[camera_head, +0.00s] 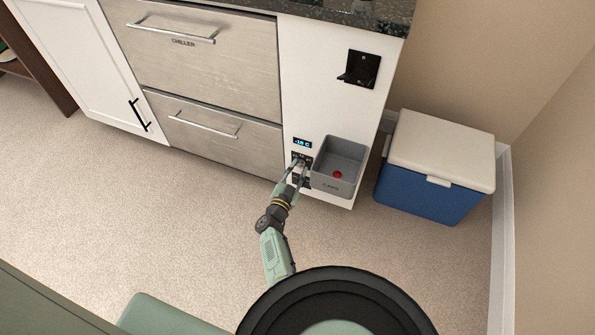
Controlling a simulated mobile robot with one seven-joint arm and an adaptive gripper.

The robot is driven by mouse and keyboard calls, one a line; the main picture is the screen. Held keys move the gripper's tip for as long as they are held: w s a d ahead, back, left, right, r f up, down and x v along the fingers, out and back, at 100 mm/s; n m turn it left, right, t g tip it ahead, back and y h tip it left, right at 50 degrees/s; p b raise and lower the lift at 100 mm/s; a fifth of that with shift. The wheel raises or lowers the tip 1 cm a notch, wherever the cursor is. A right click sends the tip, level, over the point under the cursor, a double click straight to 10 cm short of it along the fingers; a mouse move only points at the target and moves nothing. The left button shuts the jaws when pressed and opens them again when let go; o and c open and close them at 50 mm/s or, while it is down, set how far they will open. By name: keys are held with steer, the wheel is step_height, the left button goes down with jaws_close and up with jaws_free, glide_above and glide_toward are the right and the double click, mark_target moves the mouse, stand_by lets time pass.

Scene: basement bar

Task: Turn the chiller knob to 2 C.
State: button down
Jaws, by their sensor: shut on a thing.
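The chiller is the steel two-drawer unit (195,65) with "CHILLER" on its upper drawer. On the white panel to its right is a small lit display (302,142) in blue digits that seem to read -18 C. Just below it is a small dark control plate (304,154). My gripper (299,167) reaches up to this plate from below and is shut on the small knob there. The fingers hide most of the knob, and its pointer cannot be made out.
A grey open bin (331,181) with a small red item (338,175) inside is fixed close to the right of my gripper. A black wall bracket (363,69) is above. A blue cooler with a white lid (440,150) stands at the right. The carpet at left is clear.

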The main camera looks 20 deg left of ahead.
steer(key=c, duration=1.2)
jaws_free()
steer(key=shift+c, duration=0.2)
steer(key=shift+r, duration=0.1)
step_height(320, 180, up, 10)
steer(key=shift+f, duration=0.1)
